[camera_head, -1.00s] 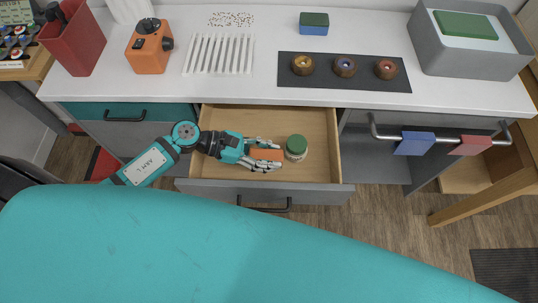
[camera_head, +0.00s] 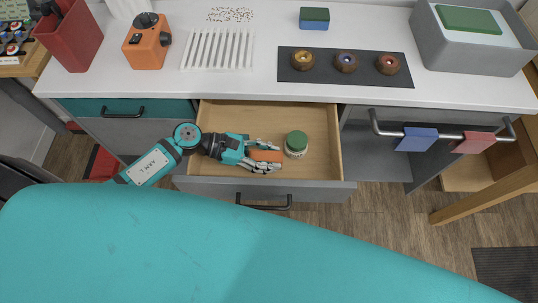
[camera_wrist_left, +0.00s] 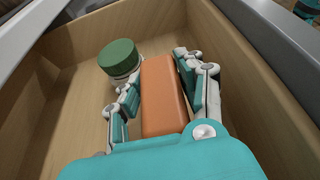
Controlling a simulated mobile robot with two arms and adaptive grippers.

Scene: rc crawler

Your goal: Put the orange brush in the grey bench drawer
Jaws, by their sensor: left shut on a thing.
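The grey bench drawer (camera_head: 310,188) is pulled open below the white counter, with a wooden inside. My left gripper (camera_head: 263,156) is inside the drawer's space, shut on the orange brush (camera_head: 268,155). In the left wrist view the orange brush (camera_wrist_left: 163,98) sits between the two fingers (camera_wrist_left: 158,92), its bristles hidden. I cannot tell whether the brush touches the drawer floor. A jar with a green lid (camera_head: 296,144) stands in the drawer just right of the brush; it also shows in the left wrist view (camera_wrist_left: 119,60). My right gripper is not in view.
On the counter stand a red bin (camera_head: 72,38), an orange machine (camera_head: 146,42), a white rack (camera_head: 218,50), a dark mat (camera_head: 320,68) with three brown rings, a sponge (camera_head: 314,18) and a grey tub (camera_head: 470,62). A rail (camera_head: 440,134) with two cloths is at right.

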